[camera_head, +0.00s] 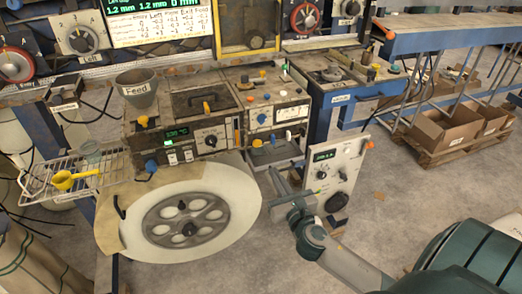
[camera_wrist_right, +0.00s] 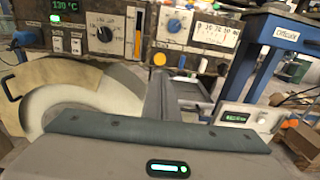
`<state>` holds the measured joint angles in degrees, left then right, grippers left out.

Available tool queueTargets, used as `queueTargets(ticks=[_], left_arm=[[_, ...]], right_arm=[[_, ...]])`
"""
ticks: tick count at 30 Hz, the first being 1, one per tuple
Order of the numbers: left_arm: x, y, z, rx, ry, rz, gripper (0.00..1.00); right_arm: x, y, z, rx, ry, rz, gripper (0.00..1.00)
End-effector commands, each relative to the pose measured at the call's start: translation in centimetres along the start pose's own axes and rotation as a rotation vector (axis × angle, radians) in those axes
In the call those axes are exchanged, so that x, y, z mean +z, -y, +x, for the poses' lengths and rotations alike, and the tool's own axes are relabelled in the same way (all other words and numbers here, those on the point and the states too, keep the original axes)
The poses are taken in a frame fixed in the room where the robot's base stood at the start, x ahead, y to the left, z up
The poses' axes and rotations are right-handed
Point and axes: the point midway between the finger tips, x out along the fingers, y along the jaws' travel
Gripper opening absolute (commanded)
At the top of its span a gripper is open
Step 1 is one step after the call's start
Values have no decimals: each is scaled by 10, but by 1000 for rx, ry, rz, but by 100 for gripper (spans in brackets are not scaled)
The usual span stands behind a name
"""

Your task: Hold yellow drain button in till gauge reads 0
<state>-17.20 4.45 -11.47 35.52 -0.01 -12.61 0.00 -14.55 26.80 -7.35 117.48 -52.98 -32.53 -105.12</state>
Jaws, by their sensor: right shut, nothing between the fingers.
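A round yellow button (camera_head: 257,143) is on the lower front of the grey machine right of the Feed unit. It also shows in the right wrist view (camera_wrist_right: 159,59), just above my fingertips. My right gripper (camera_head: 274,172) is in front of and below that machine, pointing at it, with its fingers closed and empty. In the wrist view the closed fingers (camera_wrist_right: 160,76) reach up close to the button; I cannot tell whether they touch it. A white panel with a printed scale (camera_wrist_right: 214,33) is above right of the button; its reading is not clear. My left gripper is not in view.
A large paper roll (camera_head: 240,200) is left of my right gripper. A white control box with a green display (camera_head: 325,155) and black knob stands close on the right. A wire rack with a yellow scoop (camera_head: 64,180) is at left. Floor at right is mostly clear.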

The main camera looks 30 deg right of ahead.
Motion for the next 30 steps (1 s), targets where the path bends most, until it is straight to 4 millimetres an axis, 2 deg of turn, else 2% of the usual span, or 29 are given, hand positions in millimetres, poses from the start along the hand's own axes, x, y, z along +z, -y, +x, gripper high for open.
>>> queueTargets(ticks=[8, 21, 30], left_arm=[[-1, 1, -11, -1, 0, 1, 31], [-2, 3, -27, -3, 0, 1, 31], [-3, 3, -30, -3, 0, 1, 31]], right_arm=[[3, 0, 36, -1, 2, 1, 0], [2, 0, 110, -1, -1, 2, 0], [0, 0, 131, 0, -1, 2, 0]])
